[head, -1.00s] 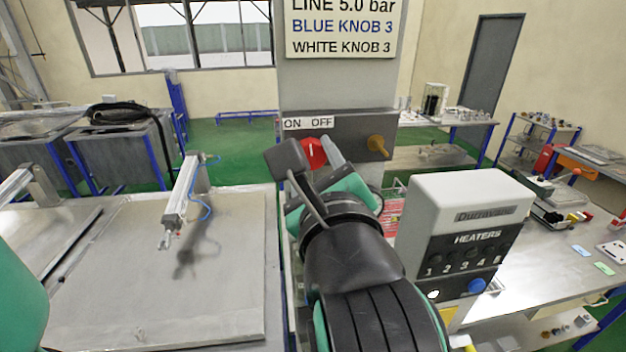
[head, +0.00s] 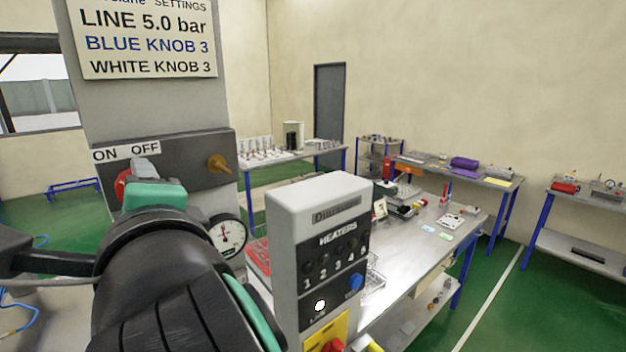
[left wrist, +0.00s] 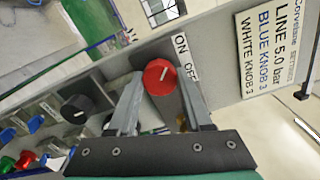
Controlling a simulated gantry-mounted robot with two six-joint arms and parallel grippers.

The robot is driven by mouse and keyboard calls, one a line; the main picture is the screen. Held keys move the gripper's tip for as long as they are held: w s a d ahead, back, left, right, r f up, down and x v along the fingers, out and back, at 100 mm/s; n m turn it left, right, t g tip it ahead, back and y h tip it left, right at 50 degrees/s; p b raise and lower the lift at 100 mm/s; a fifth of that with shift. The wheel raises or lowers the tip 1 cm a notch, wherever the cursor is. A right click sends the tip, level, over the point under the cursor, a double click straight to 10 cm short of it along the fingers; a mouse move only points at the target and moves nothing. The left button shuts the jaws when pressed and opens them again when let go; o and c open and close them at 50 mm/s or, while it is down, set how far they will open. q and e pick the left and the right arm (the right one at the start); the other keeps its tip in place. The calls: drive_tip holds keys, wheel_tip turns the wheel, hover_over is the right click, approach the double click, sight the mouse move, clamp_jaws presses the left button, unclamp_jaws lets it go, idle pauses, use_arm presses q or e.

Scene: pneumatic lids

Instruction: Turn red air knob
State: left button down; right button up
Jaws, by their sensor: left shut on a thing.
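The red air knob (head: 122,183) is on a dark panel under the ON OFF label, mostly hidden by my left gripper in the head view. It shows clearly in the left wrist view (left wrist: 159,78), with a white mark on its face. My left gripper (left wrist: 160,84) has one finger on each side of the knob and is shut on it. In the head view my left gripper (head: 135,178) is at the panel, with its fingertips largely hidden by its own body. My right gripper is not in view.
A yellow-orange knob (head: 219,163) is on the same panel to the right. A round gauge (head: 228,235) is below it. The grey heater box (head: 320,215) stands close on the right. In the left wrist view a black knob (left wrist: 76,108) is to the left.

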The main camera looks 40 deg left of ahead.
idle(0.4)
use_arm(q)
drive_tip(key=shift+c, duration=1.6)
unclamp_jaws()
